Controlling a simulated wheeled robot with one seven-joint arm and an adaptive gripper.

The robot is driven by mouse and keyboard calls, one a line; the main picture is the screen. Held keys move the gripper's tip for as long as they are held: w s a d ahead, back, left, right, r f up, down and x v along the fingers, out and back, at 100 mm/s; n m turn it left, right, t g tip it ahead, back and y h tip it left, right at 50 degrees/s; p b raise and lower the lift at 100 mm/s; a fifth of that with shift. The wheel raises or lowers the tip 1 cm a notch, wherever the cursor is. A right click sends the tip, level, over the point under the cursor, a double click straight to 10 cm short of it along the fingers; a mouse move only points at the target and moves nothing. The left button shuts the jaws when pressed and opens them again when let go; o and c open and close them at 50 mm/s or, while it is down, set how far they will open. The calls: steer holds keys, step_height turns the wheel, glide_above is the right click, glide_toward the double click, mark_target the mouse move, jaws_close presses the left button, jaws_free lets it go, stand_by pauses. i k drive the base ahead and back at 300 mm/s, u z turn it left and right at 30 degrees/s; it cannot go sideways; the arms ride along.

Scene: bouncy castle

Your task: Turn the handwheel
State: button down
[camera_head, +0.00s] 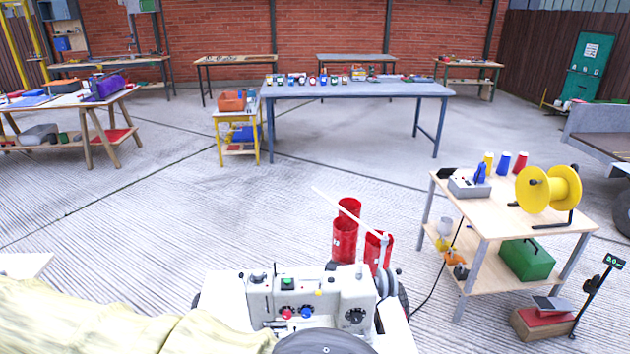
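A pale machine (318,298) with knobs, buttons and a black dial on its front panel stands at the bottom centre. A grey wheel (386,282) shows edge-on at its right side; it may be the handwheel, but I cannot tell for certain. A dark round part (325,344) is cut off by the bottom edge, and I cannot tell what it is. A yellow reel (548,189) stands on a black bracket on the wooden table at the right. My gripper is not in view.
Red cylinders (345,240) stand behind the machine, with a thin white rod (345,212) slanting above them. The wooden table (500,212) at the right holds cups and a grey box. Beige fabric (90,320) covers the lower left. Open floor (200,215) lies beyond the machine, before the blue table (355,90).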

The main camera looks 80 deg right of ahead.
mark_target(381, 281)
steer(key=u, duration=0.05)
steer(key=k, duration=1.8)
steer(key=z, duration=2.2)
steer(key=i, duration=0.5)
